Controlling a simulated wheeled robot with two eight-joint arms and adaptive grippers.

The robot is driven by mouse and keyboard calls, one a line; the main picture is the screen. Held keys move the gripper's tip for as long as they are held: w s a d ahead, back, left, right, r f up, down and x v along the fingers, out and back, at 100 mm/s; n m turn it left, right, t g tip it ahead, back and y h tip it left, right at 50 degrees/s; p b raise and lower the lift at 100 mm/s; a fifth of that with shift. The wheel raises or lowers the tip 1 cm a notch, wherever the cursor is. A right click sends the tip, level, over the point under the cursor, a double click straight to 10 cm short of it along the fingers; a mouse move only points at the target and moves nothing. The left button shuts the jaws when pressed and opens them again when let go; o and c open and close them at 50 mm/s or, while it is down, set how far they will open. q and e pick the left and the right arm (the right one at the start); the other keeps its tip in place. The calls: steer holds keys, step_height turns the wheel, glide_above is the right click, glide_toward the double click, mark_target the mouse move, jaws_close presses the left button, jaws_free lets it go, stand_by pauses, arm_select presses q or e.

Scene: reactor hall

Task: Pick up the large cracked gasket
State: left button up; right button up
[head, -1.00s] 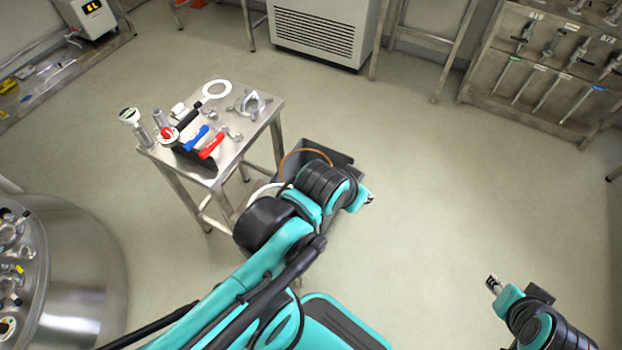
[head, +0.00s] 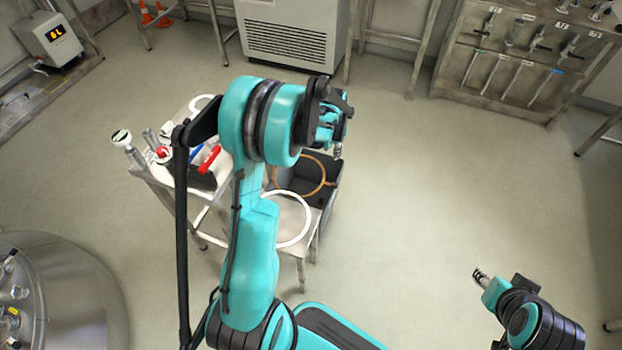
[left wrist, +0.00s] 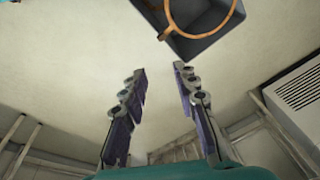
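A large orange-brown ring (head: 325,176) leans in a dark open bin (head: 336,178). It also shows at the top of the left wrist view (left wrist: 198,38). A large white ring (head: 310,218) lies on a low metal stool in front of the bin. I cannot make out a crack on either ring. My left gripper (head: 338,148) is raised above and beyond the bin in the head view. In the left wrist view its two fingers (left wrist: 160,80) are apart with nothing between them. My right gripper (head: 480,274) is off to the right, over the floor, too small to judge.
A metal table (head: 155,180) with tools and a small white ring stands left of the bin, partly hidden by my left arm. A rounded steel vessel (head: 75,290) is at lower left. A tool rack (head: 520,75) stands at back right. The floor between is clear.

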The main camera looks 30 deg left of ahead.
arm_select(q)
steer(key=a+f, duration=0.2)
steer(key=f, duration=0.6)
steer(key=a+f+m+g, duration=0.1)
steer(key=a+f, duration=0.2)
steer(key=f, duration=0.6)
steer(key=s+a+f+g, duration=0.1)
steer(key=a+f, duration=0.2)
steer(key=f, duration=0.5)
steer(key=shift+a+f+m+h, duration=0.25)
steer(key=shift+f+m+h, duration=0.05)
steer(key=shift+f, duration=0.05)
step_height(320, 180, down, 5)
steer(key=b, duration=0.3)
steer(key=shift+f, duration=0.45)
steer(key=shift+r, duration=0.1)
steer(key=shift+f, duration=0.2)
jaws_close()
